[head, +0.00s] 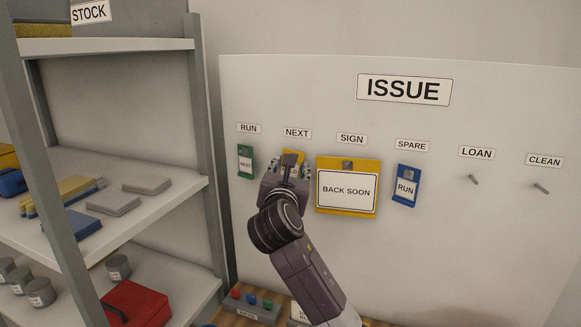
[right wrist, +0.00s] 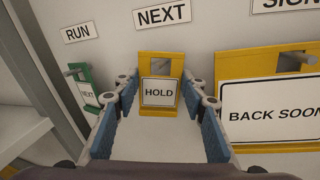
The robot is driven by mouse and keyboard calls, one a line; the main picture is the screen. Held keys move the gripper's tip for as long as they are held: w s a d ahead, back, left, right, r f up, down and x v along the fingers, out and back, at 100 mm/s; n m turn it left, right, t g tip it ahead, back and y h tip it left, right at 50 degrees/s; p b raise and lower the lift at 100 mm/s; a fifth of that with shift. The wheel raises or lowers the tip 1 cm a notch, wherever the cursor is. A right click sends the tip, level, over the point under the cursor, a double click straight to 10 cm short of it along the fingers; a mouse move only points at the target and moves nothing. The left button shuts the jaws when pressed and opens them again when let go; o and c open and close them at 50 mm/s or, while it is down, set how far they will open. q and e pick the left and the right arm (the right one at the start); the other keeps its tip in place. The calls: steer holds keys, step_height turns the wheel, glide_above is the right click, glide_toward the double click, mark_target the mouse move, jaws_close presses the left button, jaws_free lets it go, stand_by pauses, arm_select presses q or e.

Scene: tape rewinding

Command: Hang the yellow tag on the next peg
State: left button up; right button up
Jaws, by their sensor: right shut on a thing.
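The yellow tag (right wrist: 145,58), with a white label reading HOLD, is upright at the wall under the NEXT sign (right wrist: 162,15). My left gripper is not in view.
A green tag (head: 245,161) hangs under RUN, close on the left. The large yellow BACK SOON sign (head: 347,186) is close on the right, then a blue tag (head: 406,186) under SPARE. The LOAN peg (head: 474,179) and CLEAN peg (head: 541,188) are bare. Shelving (head: 115,43) stands left.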

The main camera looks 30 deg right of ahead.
steer(key=o, duration=0.9)
steer(key=v, duration=1.2)
steer(key=shift+f, duration=0.1)
